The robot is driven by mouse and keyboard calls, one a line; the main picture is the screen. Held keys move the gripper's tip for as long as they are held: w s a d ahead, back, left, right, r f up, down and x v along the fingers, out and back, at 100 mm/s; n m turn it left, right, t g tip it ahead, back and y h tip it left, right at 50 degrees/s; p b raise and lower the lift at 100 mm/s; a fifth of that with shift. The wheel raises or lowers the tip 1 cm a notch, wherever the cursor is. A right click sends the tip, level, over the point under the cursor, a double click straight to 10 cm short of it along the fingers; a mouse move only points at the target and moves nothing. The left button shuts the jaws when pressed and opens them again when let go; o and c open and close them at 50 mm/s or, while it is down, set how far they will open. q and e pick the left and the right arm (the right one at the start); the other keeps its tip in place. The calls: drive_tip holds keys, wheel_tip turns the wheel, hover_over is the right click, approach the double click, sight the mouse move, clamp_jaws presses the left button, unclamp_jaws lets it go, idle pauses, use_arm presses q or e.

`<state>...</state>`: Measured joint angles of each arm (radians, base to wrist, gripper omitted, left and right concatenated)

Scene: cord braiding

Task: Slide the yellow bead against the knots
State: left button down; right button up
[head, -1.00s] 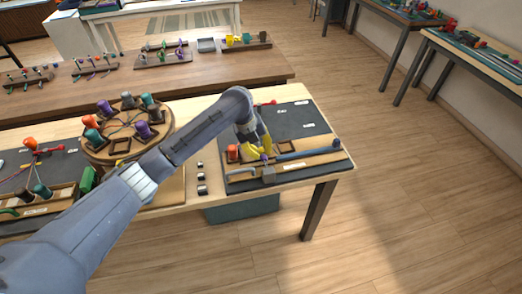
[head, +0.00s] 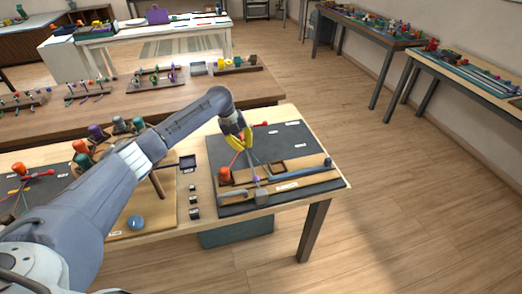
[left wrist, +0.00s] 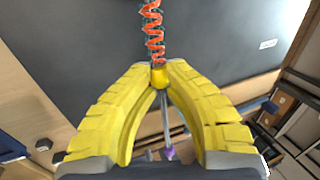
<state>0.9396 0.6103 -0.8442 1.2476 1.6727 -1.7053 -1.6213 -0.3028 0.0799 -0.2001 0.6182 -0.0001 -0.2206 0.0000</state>
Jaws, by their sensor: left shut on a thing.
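My left gripper (left wrist: 160,80) is shut on the yellow bead (left wrist: 159,77), which sits between the two yellow fingertips. The red zigzag knots (left wrist: 153,30) run along a cord just above the bead. The lowest knot looks very close to the bead; I cannot tell whether they touch. A grey cord (left wrist: 166,120) runs from below the bead to a purple bead (left wrist: 169,153). In the head view my left gripper (head: 238,139) is above the dark board (head: 290,140), with cord slanting down to the purple bead (head: 257,179). There the fingers hide the yellow bead. My right gripper is out of view.
An orange bobbin (head: 224,174) and a grey block (head: 262,196) stand by the wooden strip at the board's front. Small dark blocks (head: 194,200) lie left of the board. My left arm covers much of the bobbin stand.

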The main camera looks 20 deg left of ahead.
use_arm(q)
drive_tip(key=shift+w+f, duration=0.1)
drive_tip(key=shift+f, duration=0.1)
drive_tip(key=c, duration=1.3)
unclamp_jaws()
drive_tip(key=shift+a+r, duration=0.1)
drive_tip(key=shift+v, duration=6)
